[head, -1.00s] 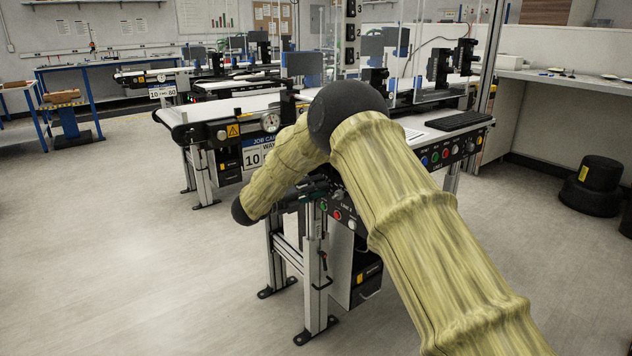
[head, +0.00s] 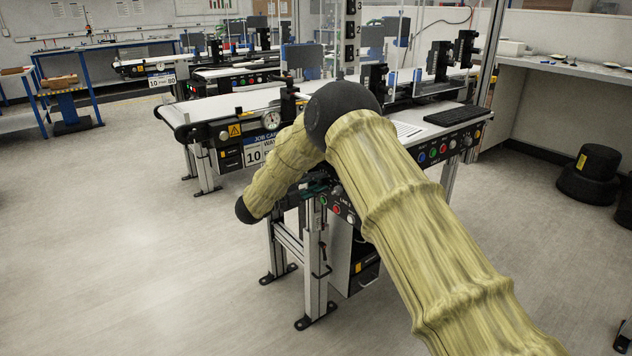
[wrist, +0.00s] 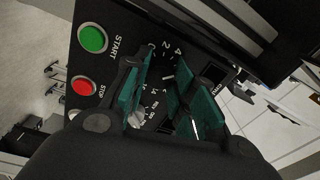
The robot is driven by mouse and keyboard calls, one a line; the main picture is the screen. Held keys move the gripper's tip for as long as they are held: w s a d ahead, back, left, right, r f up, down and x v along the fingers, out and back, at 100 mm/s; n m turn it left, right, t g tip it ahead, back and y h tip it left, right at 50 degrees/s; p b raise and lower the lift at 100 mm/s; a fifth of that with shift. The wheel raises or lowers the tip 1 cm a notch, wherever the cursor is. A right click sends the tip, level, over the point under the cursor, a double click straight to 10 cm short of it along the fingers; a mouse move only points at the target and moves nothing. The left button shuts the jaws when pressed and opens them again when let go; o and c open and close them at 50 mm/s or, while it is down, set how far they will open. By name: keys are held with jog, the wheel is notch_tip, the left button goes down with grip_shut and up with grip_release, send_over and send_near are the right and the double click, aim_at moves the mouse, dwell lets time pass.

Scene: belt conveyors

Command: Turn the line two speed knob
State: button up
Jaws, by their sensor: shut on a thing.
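The line two control panel, with its dark face, shows in the wrist view (wrist: 100,30) and just below my forearm in the head view (head: 345,203). In the wrist view it has a green START button (wrist: 92,38), a red STOP button (wrist: 83,88) and a black dial with white numbers. My gripper (wrist: 166,98) has its two teal fingers over this dial, one on each side, shut on the dark speed knob (wrist: 168,84). The knob is mostly hidden between the fingers, and its setting cannot be read. In the head view my arm hides most of the gripper.
The conveyor (head: 225,108) runs behind my arm, with a round gauge (head: 271,120) on its side. Open floor (head: 130,240) is at the left.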

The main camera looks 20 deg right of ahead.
dwell(0.3)
jog(key=o, duration=1.1)
jog(key=shift+c, duration=0.2)
jog(key=shift+a, duration=0.1)
jog(key=v, duration=1.2)
jog(key=shift+f, duration=0.1)
